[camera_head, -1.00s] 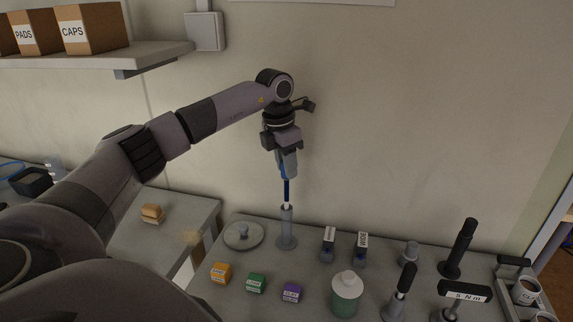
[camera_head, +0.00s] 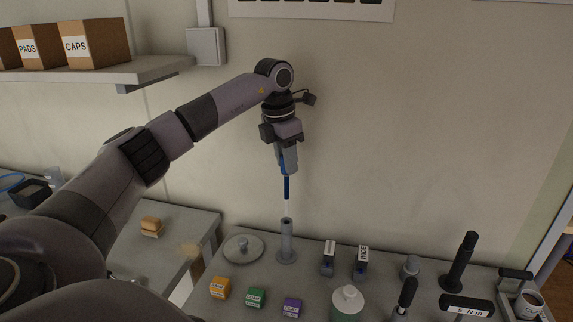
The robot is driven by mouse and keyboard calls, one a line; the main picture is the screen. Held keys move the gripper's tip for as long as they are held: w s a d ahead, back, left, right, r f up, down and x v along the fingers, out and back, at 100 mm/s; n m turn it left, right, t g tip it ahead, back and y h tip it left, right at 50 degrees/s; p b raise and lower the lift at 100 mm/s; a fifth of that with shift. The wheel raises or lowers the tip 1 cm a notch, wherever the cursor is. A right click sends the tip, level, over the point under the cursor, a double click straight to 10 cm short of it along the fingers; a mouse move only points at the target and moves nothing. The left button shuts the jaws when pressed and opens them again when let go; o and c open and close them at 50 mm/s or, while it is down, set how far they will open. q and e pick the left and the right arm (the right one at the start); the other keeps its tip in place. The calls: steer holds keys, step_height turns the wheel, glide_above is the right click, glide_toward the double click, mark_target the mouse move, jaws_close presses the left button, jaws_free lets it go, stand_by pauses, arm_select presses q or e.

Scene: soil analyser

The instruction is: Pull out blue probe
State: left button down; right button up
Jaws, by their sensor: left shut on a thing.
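The blue probe (camera_head: 286,188) hangs upright from my left gripper (camera_head: 287,165), which is shut on its top end. Below the blue part a pale, thin lower section shows, reaching down to the mouth of the grey tube holder (camera_head: 286,243). I cannot tell whether its tip is still inside the tube. The holder stands upright on the bench. My right gripper is not in view.
A round lidded disc (camera_head: 243,248) stands left of the holder. Orange (camera_head: 220,288), green (camera_head: 256,298) and purple (camera_head: 292,307) boxes, a white-capped jar (camera_head: 347,301) and several tools stand in front and to the right. A shelf (camera_head: 120,70) with cartons is at upper left.

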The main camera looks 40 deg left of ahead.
arm_select(q)
steer(key=shift+r, duration=1.35)
